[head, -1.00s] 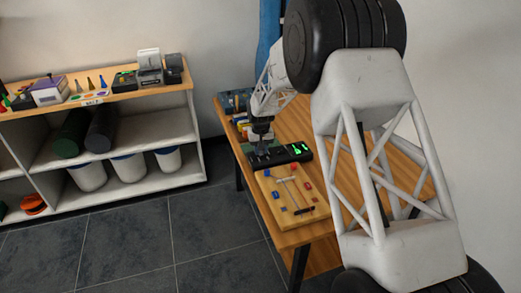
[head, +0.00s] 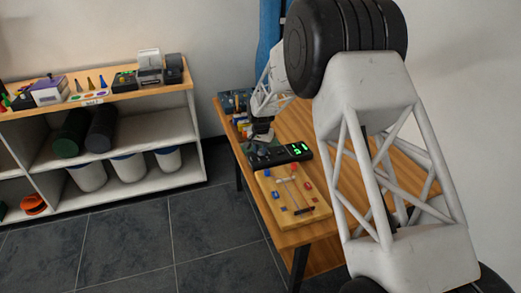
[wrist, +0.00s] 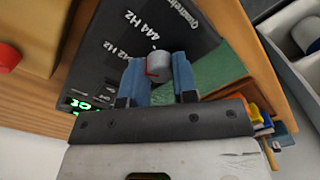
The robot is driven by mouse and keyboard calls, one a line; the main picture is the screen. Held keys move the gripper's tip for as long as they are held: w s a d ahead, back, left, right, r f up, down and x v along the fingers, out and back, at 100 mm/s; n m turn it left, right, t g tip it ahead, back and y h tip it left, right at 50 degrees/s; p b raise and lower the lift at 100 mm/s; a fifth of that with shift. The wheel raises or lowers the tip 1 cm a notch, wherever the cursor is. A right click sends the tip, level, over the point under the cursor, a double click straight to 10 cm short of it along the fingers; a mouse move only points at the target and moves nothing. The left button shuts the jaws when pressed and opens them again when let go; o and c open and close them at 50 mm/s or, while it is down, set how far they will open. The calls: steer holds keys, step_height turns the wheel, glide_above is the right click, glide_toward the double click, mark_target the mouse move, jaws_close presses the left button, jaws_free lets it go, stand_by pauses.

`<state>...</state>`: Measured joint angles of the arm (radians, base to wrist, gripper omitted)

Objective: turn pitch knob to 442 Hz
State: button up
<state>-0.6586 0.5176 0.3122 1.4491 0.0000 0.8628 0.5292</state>
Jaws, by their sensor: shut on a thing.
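The black tuner box (head: 292,153) lies on the wooden table, with a lit green display (head: 298,149) too small to read. In the wrist view the tuner's panel (wrist: 182,35) carries white print, including "444 Hz" and a partly hidden "Hz" label. The grey pitch knob (wrist: 158,64) with a red mark sits beside these labels. My gripper (wrist: 158,74) is shut on the knob, one blue finger on each side. In the head view my gripper (head: 260,146) is at the tuner's left end, and the knob is hidden.
A wooden board (head: 268,200) with red and blue pieces lies in front of the tuner. Small coloured items (head: 240,124) and a box (head: 234,101) stand behind it.

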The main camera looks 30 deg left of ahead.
mark_target(260, 150)
steer(key=o, duration=0.9)
steer(key=shift+r, duration=0.1)
steer(key=shift+r, duration=3.8)
